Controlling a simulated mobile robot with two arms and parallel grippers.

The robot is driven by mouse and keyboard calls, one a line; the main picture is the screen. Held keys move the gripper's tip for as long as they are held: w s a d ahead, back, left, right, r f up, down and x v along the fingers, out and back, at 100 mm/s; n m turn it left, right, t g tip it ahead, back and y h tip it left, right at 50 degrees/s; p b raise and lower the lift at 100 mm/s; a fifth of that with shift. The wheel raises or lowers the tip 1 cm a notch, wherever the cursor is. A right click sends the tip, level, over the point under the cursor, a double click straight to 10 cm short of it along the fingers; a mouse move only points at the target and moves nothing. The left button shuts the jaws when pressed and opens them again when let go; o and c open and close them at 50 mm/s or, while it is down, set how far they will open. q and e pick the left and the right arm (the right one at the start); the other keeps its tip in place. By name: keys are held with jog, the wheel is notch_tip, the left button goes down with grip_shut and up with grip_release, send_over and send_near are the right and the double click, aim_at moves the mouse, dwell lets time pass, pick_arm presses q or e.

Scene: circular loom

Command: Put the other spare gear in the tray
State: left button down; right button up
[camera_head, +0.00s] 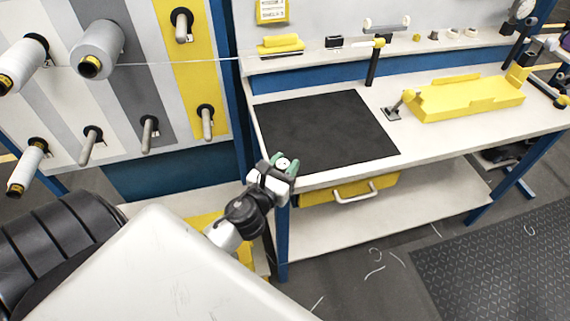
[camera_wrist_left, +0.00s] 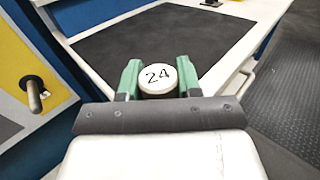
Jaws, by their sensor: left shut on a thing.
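My left gripper (camera_head: 279,167) has green fingers and is shut on a round, white-topped piece (camera_wrist_left: 158,77) marked 24. This looks like the spare gear, but its teeth cannot be made out. The gripper holds it near the front left corner of the workbench, by the black mat (camera_head: 325,130). In the left wrist view the piece sits between both fingers with its numbered face showing. My right gripper is not in view.
A peg panel with thread spools (camera_head: 98,48) stands at the left. A yellow drawer with a grey handle (camera_head: 352,194) is under the bench. A black upright post (camera_head: 373,66) stands behind the mat. The mat is bare. Small parts line the back shelf (camera_head: 340,46).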

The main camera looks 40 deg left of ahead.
pick_arm(q)
jog(key=shift+f+b, duration=0.3)
jog(key=shift+f, duration=0.2)
jog(key=c, duration=0.8)
grip_release()
jog(key=shift+s+d+f, duration=0.1)
jog(key=shift+f, duration=0.15)
jog(key=shift+o, duration=0.2)
jog(key=shift+r, duration=0.25)
jog(key=shift+r+p, duration=0.45)
jog(key=shift+p, duration=0.2)
jog(key=s+b, duration=0.4)
jog(key=s, duration=0.7)
jog(key=shift+s+d+r, duration=0.2)
jog(key=shift+s+d, duration=0.2)
